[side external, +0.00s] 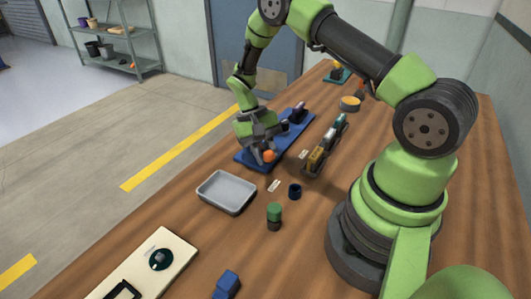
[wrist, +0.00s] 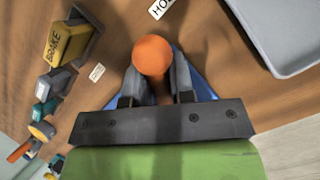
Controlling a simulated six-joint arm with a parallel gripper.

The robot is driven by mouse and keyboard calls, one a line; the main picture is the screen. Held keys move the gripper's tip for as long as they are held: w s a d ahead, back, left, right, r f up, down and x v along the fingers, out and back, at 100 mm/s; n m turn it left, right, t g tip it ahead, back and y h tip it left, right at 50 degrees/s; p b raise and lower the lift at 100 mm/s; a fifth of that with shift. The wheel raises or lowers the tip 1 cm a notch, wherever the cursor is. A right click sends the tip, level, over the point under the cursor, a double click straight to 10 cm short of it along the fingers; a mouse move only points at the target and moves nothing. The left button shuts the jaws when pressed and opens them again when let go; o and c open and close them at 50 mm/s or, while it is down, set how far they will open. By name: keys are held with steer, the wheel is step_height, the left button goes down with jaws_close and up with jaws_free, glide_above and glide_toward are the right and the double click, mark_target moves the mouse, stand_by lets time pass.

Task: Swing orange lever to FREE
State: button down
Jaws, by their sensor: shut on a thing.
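The lever's round orange knob (side external: 268,156) is at the near end of a blue base plate (side external: 244,162) on the wooden table. It also shows in the wrist view (wrist: 153,55), between and just beyond my fingertips. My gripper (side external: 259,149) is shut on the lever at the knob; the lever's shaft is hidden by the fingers. In the wrist view my gripper (wrist: 155,88) has a finger on each side of the knob. A white label (wrist: 161,8) starting "HO" lies beyond the knob; the rest of its word is cut off. No FREE label can be read.
A dark rack (side external: 314,163) of several coloured blocks stands right of the base plate, with a yellow block (wrist: 67,42) marked "BRAKE". A grey tray (side external: 226,192), a dark blue ring (side external: 295,191) and a green-topped cylinder (side external: 274,215) stand nearer the camera.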

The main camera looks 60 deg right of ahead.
mark_target(292, 141)
steer(key=shift+s+a, duration=0.15)
steer(key=shift+s, duration=0.1)
steer(key=n, duration=0.1)
steer(key=s+d+n+h, duration=0.1)
steer(key=n, duration=0.1)
steer(key=shift+d, duration=0.25)
steer(key=d+n+h, duration=0.1)
steer(key=n, duration=0.1)
steer(key=d+n, duration=0.1)
steer(key=shift+s+n+h, duration=0.15)
steer(key=shift+n+h, duration=0.25)
steer(key=d+n+h, duration=0.1)
steer(key=n, duration=0.1)
steer(key=shift+d+n+t, duration=0.15)
steer(key=shift+n+t, duration=0.15)
steer(key=shift+w+d+n+t+h, duration=0.1)
steer(key=shift+d+n+t+h, duration=0.15)
steer(key=shift+d+n, duration=0.4)
steer(key=shift+w+d+n+t+h, duration=0.1)
steer(key=shift+d+n+t+h, duration=0.2)
steer(key=shift+n, duration=0.65)
steer(key=c, duration=1.1)
jaws_free()
steer(key=shift+o, duration=0.2)
steer(key=shift+w, duration=0.15)
